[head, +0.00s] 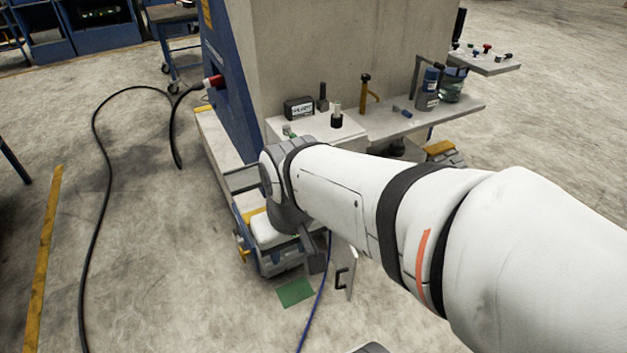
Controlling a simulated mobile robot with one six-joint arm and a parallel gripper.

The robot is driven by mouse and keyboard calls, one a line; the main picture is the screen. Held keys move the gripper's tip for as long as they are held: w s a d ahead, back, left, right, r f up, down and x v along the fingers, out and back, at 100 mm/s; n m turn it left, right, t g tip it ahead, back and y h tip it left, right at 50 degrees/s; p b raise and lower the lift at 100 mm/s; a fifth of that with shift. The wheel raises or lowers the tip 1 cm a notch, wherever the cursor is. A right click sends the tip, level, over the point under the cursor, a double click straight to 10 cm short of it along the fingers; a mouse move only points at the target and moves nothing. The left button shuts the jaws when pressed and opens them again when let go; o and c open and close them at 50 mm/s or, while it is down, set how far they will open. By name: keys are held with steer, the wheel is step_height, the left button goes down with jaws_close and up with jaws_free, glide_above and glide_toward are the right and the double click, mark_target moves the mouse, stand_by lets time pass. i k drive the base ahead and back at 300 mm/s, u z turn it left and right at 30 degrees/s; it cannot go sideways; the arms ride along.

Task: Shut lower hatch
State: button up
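A light panel with a black handle, which looks like the lower hatch (351,272), stands out low in front of the machine, just below my arm. It appears swung open, seen nearly edge-on. My arm reaches in from the right and bends down at its grey joint. A dark grey part that looks like my gripper (316,262) is just left of the hatch. Its fingers cannot be made out, and I cannot tell whether it touches the hatch. My arm hides the hatch opening and most of the machine's lower front.
A shelf (440,112) with bottles and small tools juts from the machine above my arm. A blue-grey box (282,262) stands low on the left, with a green sheet (295,292) on the floor. Black (96,190) and blue (318,310) cables cross the floor.

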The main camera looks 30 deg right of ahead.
mark_target(344, 256)
steer(key=z, duration=0.95)
steer(key=i, duration=1)
steer(key=z, duration=0.1)
steer(key=k, duration=1)
steer(key=u, duration=0.25)
steer(key=i, duration=0.7)
steer(key=u, duration=0.15)
